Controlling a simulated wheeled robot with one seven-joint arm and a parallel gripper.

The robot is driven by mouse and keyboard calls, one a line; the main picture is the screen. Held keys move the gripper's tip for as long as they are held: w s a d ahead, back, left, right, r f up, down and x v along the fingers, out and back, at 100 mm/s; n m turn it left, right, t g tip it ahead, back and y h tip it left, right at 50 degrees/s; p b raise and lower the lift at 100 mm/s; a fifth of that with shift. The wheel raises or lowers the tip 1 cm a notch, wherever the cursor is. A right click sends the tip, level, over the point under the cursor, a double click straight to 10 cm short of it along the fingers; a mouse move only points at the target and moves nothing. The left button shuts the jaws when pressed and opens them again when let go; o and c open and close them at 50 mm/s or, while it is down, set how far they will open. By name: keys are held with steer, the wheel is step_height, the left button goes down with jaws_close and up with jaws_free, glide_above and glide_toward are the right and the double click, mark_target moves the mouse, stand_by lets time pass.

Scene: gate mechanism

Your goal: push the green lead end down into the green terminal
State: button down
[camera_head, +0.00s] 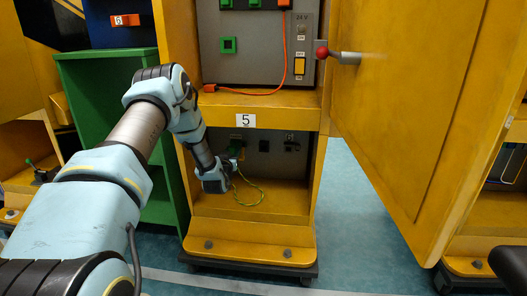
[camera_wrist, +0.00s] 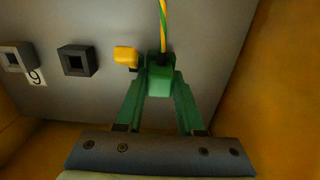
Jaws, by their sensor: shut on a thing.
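The green lead end (camera_wrist: 160,82) is a green block with a yellow-green striped wire (camera_wrist: 163,22) running from it. My gripper (camera_wrist: 160,92) has its two green fingers closed on the block's sides in the wrist view. In the head view my gripper (camera_head: 232,166) is inside the lower compartment of cabinet 5, close to the back panel. The wire (camera_head: 262,195) loops down to the compartment floor.
A yellow block (camera_wrist: 125,57) sits just left of the lead end. A black square socket (camera_wrist: 77,61) and a grey one (camera_wrist: 16,57) are farther left. The compartment's wooden wall (camera_wrist: 265,90) is close on the right. The open yellow door (camera_head: 415,100) stands right of the cabinet.

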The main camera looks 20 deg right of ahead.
steer(key=shift+c, duration=2.2)
jaws_free()
steer(key=shift+s, duration=0.1)
steer(key=shift+d, duration=0.15)
